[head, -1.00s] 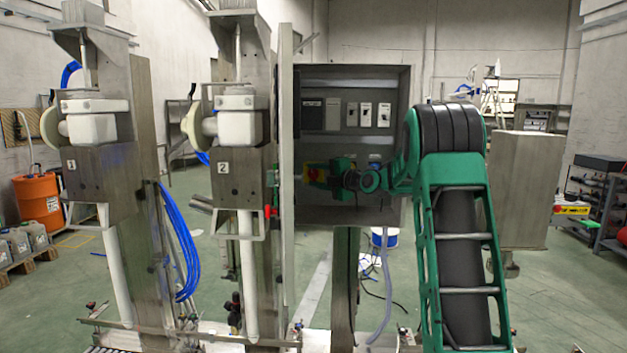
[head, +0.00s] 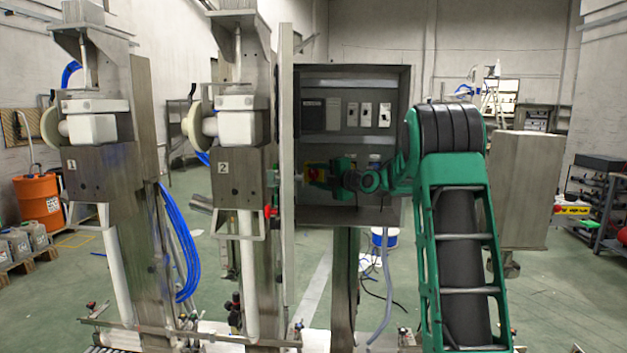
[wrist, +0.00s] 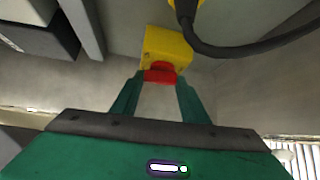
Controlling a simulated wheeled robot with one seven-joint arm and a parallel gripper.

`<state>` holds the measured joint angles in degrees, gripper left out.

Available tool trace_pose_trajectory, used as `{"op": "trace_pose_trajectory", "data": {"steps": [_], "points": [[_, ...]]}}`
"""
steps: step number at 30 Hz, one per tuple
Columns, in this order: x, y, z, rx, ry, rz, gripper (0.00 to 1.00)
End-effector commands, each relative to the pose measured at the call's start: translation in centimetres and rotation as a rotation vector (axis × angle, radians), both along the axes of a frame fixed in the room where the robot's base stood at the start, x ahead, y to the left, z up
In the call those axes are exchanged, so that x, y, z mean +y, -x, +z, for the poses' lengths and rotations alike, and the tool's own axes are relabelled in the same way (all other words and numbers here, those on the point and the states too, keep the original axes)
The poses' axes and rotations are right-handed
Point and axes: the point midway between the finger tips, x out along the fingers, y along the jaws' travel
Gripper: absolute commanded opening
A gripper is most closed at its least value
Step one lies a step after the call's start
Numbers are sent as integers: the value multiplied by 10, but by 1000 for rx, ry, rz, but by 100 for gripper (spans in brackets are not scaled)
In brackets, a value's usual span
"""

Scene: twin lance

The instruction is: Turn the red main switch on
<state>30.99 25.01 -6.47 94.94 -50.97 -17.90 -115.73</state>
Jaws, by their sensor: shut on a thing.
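The red main switch (wrist: 160,74) is a red knob on a yellow block (wrist: 167,46) in the wrist view. The knob's exact angle is hard to read.
The grey cabinet (head: 350,72) has several breakers (head: 367,115) above my arm. Its open door (head: 287,150) stands at the left edge, close to my gripper. In the wrist view a black cable (wrist: 225,50) runs beside the yellow block. Two filling stations stand left.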

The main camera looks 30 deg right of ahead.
Motion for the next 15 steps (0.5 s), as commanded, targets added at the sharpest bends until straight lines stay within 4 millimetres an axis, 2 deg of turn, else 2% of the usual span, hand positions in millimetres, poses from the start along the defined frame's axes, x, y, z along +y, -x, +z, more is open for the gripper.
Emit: {"op": "trace_pose_trajectory", "data": {"steps": [2, 3, 4, 15], "points": [[0, 1, -6, 12, -3, 1, 18], [0, 1, -6, 13, -3, 1, 50], [0, 1, -6, 12, -3, 1, 57], [-1, 3, -2, 4, -1, 0, 59]]}}
